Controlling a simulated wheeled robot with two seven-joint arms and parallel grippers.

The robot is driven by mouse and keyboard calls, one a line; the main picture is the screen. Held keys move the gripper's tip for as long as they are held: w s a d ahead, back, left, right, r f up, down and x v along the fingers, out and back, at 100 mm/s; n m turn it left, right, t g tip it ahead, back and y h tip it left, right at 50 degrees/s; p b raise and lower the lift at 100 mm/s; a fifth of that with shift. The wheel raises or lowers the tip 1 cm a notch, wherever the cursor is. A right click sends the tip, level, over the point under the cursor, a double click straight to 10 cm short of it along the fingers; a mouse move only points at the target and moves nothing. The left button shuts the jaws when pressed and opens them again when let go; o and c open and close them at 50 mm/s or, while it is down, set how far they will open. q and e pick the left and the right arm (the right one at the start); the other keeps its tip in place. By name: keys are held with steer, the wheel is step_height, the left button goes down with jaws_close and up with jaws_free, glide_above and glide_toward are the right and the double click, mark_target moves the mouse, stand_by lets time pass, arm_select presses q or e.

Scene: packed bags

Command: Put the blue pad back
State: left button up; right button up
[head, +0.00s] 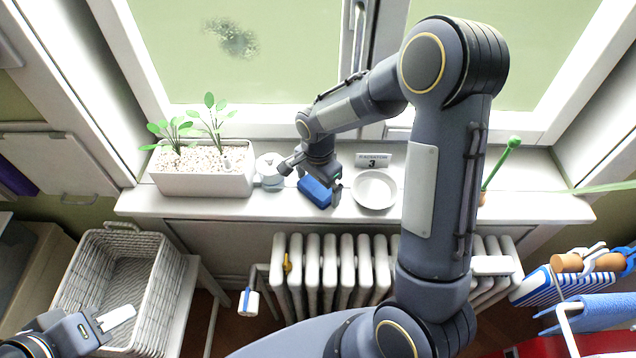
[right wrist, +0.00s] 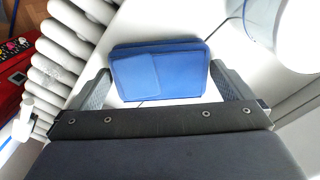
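The blue pad (head: 315,191) lies at the white windowsill, between the small white jar and the round white dish. In the right wrist view the pad (right wrist: 165,70) is a blue rounded block with a lighter flap. My right gripper (head: 320,188) is over the pad, pointing down.
A radiator (head: 330,270) is below. A basket (head: 85,262) stands left; towels (head: 590,315) hang right.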

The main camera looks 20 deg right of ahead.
mark_target(318, 186)
step_height(318, 186, up, 11)
steer(key=s+d+r+n+t+y, duration=0.2)
steer(key=s+r+n, duration=0.35)
steer(key=s, duration=0.35)
steer(key=s+a+n+t+y, duration=0.1)
steer(key=s+a+n+t, duration=0.2)
steer(key=s+n, duration=0.4)
steer(key=s, duration=0.5)
steer(key=shift+s+r+t+y, duration=0.25)
steer(key=shift+s+t+y, duration=0.05)
steer(key=shift+y, duration=0.1)
steer(key=shift+a, duration=0.1)
steer(key=shift+c, duration=0.4)
